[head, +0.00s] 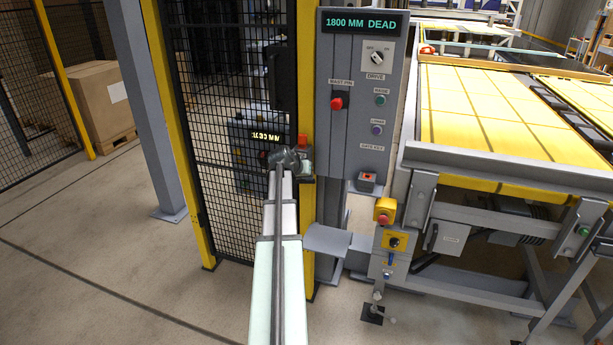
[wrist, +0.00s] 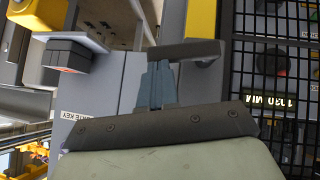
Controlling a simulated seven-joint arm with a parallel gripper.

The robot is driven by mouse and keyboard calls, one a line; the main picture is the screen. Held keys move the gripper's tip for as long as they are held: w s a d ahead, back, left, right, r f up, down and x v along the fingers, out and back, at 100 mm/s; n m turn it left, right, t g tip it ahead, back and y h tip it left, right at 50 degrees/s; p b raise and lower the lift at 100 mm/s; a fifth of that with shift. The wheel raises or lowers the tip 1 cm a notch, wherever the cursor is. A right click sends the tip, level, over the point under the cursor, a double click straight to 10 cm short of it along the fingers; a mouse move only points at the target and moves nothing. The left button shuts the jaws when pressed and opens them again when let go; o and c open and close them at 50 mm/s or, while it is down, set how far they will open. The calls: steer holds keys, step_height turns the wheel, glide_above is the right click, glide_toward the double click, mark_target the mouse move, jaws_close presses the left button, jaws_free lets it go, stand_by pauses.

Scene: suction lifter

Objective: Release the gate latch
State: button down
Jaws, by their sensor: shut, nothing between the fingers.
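The gate latch (head: 306,167) is a small grey fitting on the yellow gate post, with an orange-red piece above it. My gripper (head: 283,157) is at its left side in the head view, overlapping the mesh gate behind. In the wrist view the fingers (wrist: 158,84) are shut together with nothing between them. Whether the fingers touch the bar, I cannot tell.
A grey control panel (head: 352,110) reads "1800 MM DEAD". A red-button box (head: 367,179) sits on a bracket below it; it also shows in the wrist view (wrist: 68,55). The mesh gate (head: 215,90) is left of the latch. A yellow-topped lifter table (head: 470,100) fills the right.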

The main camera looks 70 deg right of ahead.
stand_by(0.4)
steer(key=d+r+v, duration=0.2)
steer(key=v, duration=1)
steer(key=shift+a+r, duration=0.25)
steer(key=shift+r, duration=0.15)
